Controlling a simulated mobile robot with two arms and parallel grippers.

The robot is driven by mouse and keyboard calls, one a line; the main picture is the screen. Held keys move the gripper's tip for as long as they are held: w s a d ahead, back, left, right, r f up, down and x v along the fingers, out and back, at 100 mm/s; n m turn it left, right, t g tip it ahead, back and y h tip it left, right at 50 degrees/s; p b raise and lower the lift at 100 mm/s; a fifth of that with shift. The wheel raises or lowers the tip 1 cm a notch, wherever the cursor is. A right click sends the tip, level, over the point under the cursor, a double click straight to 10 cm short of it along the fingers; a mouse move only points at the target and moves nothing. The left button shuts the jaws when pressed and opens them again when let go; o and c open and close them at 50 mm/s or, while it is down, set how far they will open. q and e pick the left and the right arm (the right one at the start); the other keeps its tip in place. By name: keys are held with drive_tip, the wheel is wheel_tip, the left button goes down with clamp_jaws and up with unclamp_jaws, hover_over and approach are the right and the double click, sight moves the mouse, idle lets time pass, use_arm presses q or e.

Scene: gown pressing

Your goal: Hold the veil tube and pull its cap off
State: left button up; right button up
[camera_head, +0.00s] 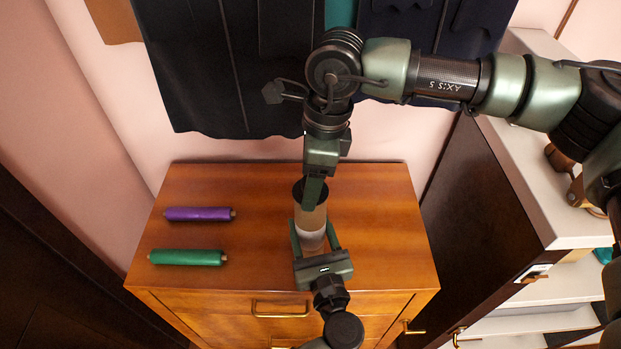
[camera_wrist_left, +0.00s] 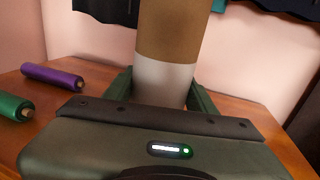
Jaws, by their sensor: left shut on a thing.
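The veil tube (camera_head: 311,218) stands upright on the wooden chest, tan-brown with a white lower band. It also shows in the left wrist view (camera_wrist_left: 168,45), where its top is out of frame. My left gripper (camera_head: 315,238) is shut on the tube around its white part. A dark cap (camera_head: 298,188) is at the tube's top, partly hidden behind a finger of my right gripper (camera_head: 313,190). The right gripper points down at the cap and is seen edge-on, so its opening and its hold are hidden.
The wooden chest (camera_head: 375,200) has a purple roll (camera_head: 200,214) and a green roll (camera_head: 187,257) at its left. Dark garments (camera_head: 215,70) hang behind. A white shelf unit (camera_head: 530,130) stands at the right. The chest's right side is clear.

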drive_tip(key=c, duration=0.7)
drive_tip(key=shift+r, duration=0.5)
drive_tip(key=shift+r, duration=1.05)
drive_tip(key=shift+r, duration=0.1)
drive_tip(key=shift+r, duration=0.5)
use_arm(q)
drive_tip(key=o, duration=1.6)
